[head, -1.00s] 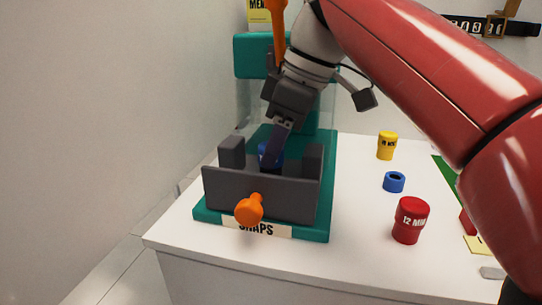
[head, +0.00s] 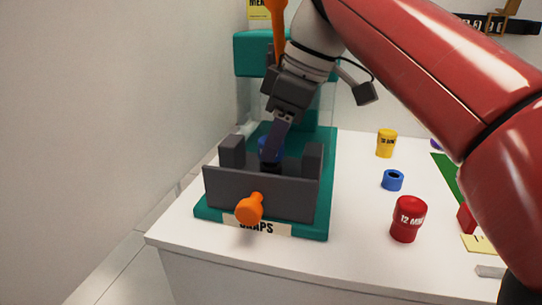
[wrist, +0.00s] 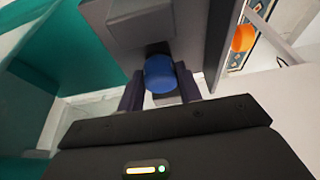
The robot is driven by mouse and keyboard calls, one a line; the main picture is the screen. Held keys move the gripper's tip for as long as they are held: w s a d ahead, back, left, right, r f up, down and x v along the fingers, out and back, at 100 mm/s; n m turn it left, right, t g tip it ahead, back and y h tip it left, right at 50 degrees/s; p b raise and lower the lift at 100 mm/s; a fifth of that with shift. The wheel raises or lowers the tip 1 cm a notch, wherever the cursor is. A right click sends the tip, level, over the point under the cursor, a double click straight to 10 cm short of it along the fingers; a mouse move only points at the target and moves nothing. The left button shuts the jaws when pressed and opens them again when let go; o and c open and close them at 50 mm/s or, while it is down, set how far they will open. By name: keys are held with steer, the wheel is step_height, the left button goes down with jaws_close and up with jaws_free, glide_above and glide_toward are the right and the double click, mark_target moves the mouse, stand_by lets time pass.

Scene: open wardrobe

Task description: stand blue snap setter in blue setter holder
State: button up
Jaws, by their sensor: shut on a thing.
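The blue snap setter (head: 268,146) is between the jaws of my gripper (head: 272,155), inside the dark grey frame of the teal snap press. In the wrist view the setter's round blue end (wrist: 160,73) shows between my two dark fingers (wrist: 160,88), which are shut on it. Its lower part is hidden by the press's front wall in the head view. The blue setter holder (head: 393,180), a short ring with a dark opening, stands on the white table to the right of the press and looks empty.
The teal press (head: 326,180) has a grey front wall (head: 225,190) and an orange knob (head: 249,208). White table is clear between press and holder.

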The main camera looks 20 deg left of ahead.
steer(key=shift+r+p, duration=0.65)
steer(key=shift+p, duration=0.05)
steer(key=shift+r, duration=0.6)
stand_by(0.9)
steer(key=shift+r, duration=2.05)
steer(key=shift+s+f, duration=0.1)
steer(key=shift+f, duration=0.05)
stand_by(0.4)
